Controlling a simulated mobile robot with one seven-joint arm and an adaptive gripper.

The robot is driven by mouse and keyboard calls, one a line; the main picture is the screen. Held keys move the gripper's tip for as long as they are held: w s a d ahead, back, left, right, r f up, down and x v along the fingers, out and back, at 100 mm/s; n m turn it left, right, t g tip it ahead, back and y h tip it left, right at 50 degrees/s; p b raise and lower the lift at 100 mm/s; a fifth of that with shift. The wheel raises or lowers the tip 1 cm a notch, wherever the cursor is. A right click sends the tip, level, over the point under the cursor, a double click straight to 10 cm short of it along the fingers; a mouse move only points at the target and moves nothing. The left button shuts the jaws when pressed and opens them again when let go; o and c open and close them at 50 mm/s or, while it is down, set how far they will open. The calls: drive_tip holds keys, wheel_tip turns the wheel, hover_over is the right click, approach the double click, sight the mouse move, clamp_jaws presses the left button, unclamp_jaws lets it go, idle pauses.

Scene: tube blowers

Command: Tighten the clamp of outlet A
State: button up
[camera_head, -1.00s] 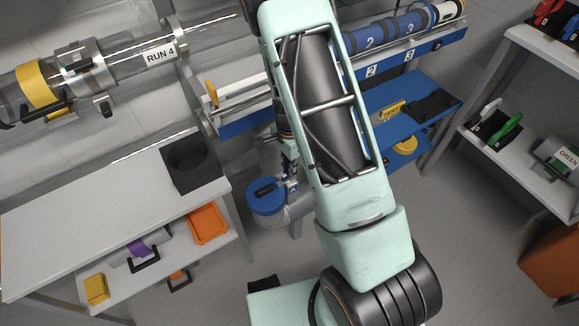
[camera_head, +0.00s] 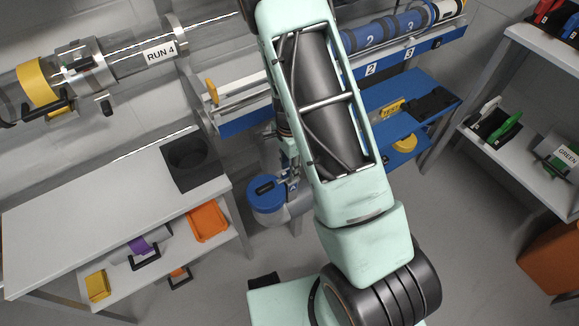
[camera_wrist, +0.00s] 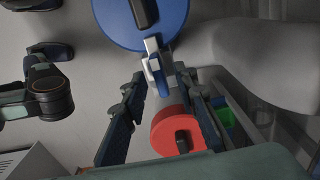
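A round blue cap (camera_wrist: 122,22) with a black handle fills the top of the wrist view; it also shows in the head view (camera_head: 262,194) on a grey pipe. A clamp latch (camera_wrist: 155,66) with a light grey block and blue lever sits at the cap's lower edge. In the head view my arm hides most of the gripper.
A red disc (camera_wrist: 168,130) with a black knob lies below, between my fingers in the wrist view. A white bench (camera_head: 100,205) stands left, with an orange tray (camera_head: 208,222) on its lower shelf. Blue shelving (camera_head: 375,95) stands behind my arm.

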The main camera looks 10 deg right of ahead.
wheel_tip(320, 180, up, 12)
idle(0.6)
drive_tip(key=shift+r, duration=0.1)
idle(0.4)
